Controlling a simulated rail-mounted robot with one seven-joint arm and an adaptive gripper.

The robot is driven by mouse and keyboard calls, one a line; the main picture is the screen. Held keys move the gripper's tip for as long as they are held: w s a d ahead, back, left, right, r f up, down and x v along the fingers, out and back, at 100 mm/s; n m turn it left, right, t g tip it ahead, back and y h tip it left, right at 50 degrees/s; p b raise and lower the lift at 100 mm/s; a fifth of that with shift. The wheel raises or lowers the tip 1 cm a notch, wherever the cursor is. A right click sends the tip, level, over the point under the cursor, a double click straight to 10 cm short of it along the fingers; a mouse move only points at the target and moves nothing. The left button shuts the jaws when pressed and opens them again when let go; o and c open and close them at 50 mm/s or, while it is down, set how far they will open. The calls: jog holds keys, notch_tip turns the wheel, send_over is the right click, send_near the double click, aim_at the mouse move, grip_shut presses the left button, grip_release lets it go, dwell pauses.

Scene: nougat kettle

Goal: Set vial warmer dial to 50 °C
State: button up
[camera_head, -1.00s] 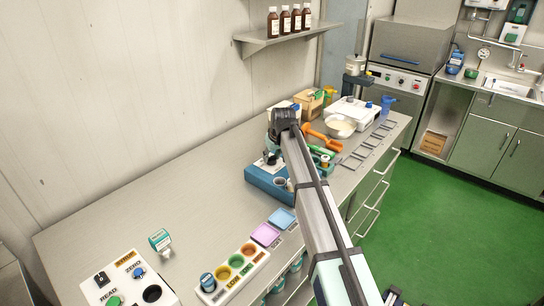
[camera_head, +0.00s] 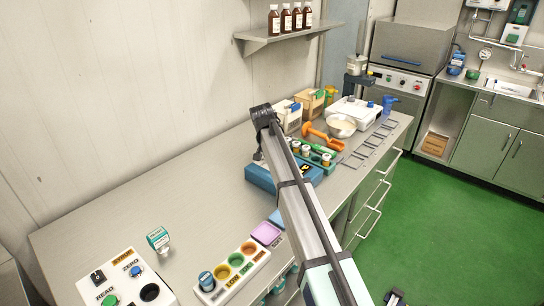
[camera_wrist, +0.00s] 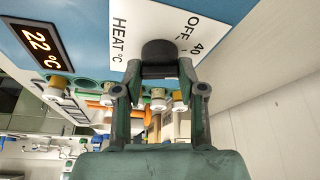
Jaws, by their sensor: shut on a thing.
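The vial warmer (camera_head: 258,178) is a blue box on the bench in the head view, partly hidden by my arm. In the wrist view its blue face (camera_wrist: 85,18) fills the top, with a lit display (camera_wrist: 43,45) reading 22 °C. A white scale plate (camera_wrist: 125,35) reads HEAT °C, OFF and 40; the rest of the scale is hidden. The dark round dial (camera_wrist: 159,50) sits on this plate. My gripper (camera_wrist: 160,71) is shut on the dial, one finger on each side. The dial's pointer cannot be made out. In the head view my arm hides most of the gripper.
A coloured cup block (camera_head: 234,272) and a control panel (camera_head: 121,284) stand nearer. The bench between warmer and wall is clear.

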jog(key=m, duration=0.2)
jog(key=m+g+h+b, duration=0.1)
jog(key=m, duration=0.1)
jog(key=shift+w+a+f+h, duration=0.15)
jog(key=shift+h, duration=0.15)
jog(key=shift+m+g+h+b, duration=0.4)
jog(key=shift+m+b, duration=0.25)
jog(key=shift+m, duration=1.55)
jog(key=o, duration=1.1)
jog(key=shift+o, duration=0.2)
jog(key=v, duration=1.2)
